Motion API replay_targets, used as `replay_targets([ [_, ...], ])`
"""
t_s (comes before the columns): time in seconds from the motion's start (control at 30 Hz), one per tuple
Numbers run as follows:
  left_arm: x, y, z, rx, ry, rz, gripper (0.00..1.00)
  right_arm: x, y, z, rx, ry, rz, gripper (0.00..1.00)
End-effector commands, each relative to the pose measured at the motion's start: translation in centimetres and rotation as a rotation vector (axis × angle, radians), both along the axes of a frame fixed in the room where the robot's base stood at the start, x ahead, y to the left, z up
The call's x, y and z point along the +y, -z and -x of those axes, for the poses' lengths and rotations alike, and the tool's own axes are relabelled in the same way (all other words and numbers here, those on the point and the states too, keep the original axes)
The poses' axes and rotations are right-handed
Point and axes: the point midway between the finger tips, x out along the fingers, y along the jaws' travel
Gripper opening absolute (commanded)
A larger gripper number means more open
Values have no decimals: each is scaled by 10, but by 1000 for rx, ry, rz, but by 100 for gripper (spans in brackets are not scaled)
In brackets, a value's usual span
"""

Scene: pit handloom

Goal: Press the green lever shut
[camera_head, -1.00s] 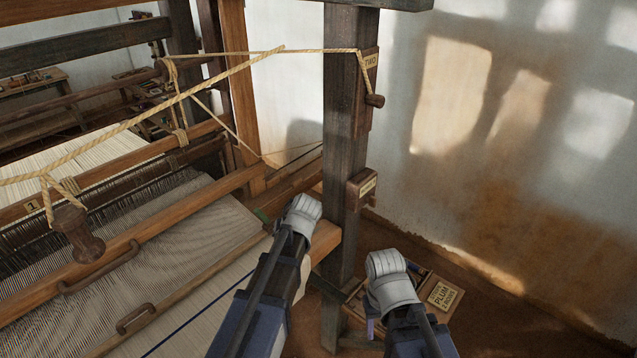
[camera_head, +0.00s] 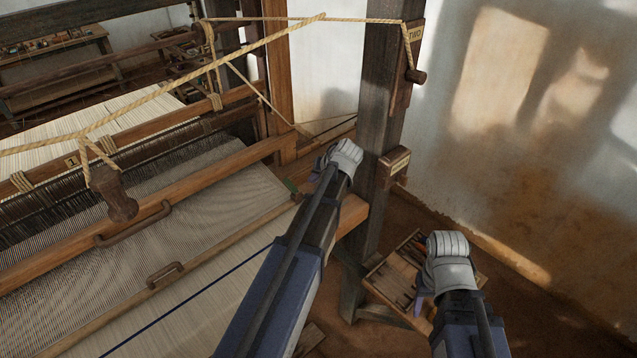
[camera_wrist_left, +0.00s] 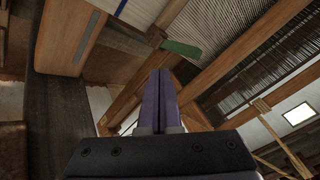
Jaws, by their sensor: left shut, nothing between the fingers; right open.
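The green lever (camera_head: 291,187) is a small flat piece at the right end of the loom's front beam, just left of my left gripper in the head view. In the left wrist view the green lever (camera_wrist_left: 182,49) lies just beyond and right of the fingertips, with a gap in the picture; contact cannot be judged. My left gripper (camera_head: 318,167) has its fingers mostly hidden by the wrist in the head view. In the left wrist view the purple fingers (camera_wrist_left: 158,75) are together and empty. My right gripper (camera_head: 422,290) is open, mostly hidden by its wrist, over a wooden tray.
A dark post (camera_head: 380,110) with pegged plates stands right behind my left wrist. A rope (camera_head: 240,65) runs over the loom to it. The cloth (camera_head: 215,200) lies left of my left arm. The wooden tray (camera_head: 392,270) sits low beside the post.

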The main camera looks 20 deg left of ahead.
Motion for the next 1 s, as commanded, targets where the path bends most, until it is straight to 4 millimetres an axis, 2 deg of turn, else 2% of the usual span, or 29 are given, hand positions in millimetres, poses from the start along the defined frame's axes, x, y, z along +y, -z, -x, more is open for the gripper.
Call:
replay_targets([
  [0.03,5,15,-4,0,-2,0,0,0,15,0,0,-3,0,52],
  [0.27,26,42,-14,-1,0,-1,0,0,42,0,-2,-4,0,52],
  [0.4,46,41,-8,0,-2,0,0,0,40,0,-2,-3,0,52],
  [0.53,56,42,-7,0,0,0,0,0,42,0,-2,-3,0,52],
  [1.0,61,43,-6,0,2,0,0,0,43,0,-2,-3,0,52],
])
